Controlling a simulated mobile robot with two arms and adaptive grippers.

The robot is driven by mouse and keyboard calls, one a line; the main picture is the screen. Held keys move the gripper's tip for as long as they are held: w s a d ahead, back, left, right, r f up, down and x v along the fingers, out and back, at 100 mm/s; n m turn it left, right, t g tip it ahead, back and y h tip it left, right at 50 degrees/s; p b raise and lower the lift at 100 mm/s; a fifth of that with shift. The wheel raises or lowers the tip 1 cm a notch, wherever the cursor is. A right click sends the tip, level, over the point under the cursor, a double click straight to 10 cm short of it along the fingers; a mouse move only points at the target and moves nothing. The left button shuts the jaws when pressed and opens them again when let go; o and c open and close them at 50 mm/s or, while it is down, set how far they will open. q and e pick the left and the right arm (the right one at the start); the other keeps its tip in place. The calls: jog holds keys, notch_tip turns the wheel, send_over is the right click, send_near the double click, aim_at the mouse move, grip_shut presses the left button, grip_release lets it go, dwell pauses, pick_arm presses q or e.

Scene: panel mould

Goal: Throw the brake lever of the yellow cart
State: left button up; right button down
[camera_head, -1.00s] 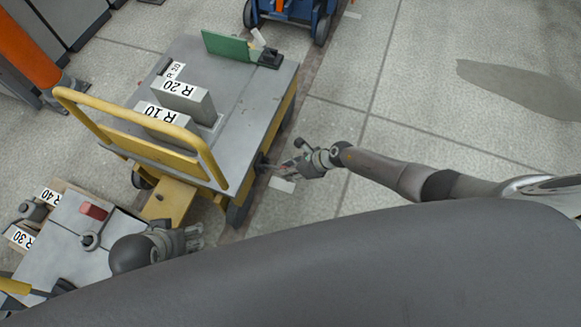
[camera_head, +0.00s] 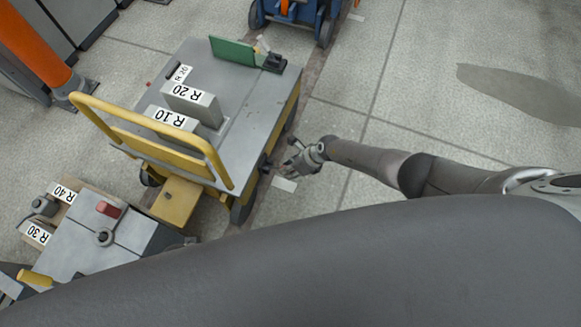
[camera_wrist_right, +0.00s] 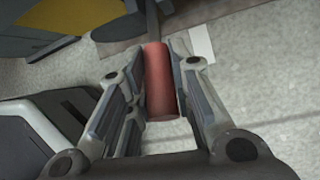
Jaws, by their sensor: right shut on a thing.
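The yellow cart (camera_head: 225,110) has a grey deck and a yellow push bar at its left end. Its brake lever shows best in the right wrist view, as a dark rod ending in a red grip (camera_wrist_right: 160,82). My right gripper (camera_head: 296,160) is at the cart's near right side, low by the wheel. In the right wrist view the fingers (camera_wrist_right: 160,95) lie on both sides of the red grip, shut on it. In the head view the lever is small and partly hidden by the gripper. Only a sliver of my left gripper (camera_head: 186,241) seems to show; its jaws are hidden.
Blocks labelled R 10 and R 20 (camera_head: 192,103) and a green plate (camera_head: 232,50) sit on the cart. A grey bench (camera_head: 85,240) with a red block stands at lower left. A blue cart (camera_head: 297,14) is at the top. The floor at right is clear.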

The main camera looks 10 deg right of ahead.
pick_arm(q)
jog(key=shift+s+f, duration=0.15)
jog(key=shift+f, duration=0.2)
pick_arm(e)
jog(key=shift+s+a, duration=0.15)
jog(key=shift+a, duration=0.15)
jog(key=c, duration=1.5)
grip_release()
jog(key=shift+r, duration=0.1)
jog(key=shift+o, duration=1)
pick_arm(q)
jog(key=shift+a, duration=0.1)
pick_arm(e)
jog(key=shift+d, duration=0.15)
jog(key=shift+w+d, duration=0.1)
jog(key=shift+w, duration=0.1)
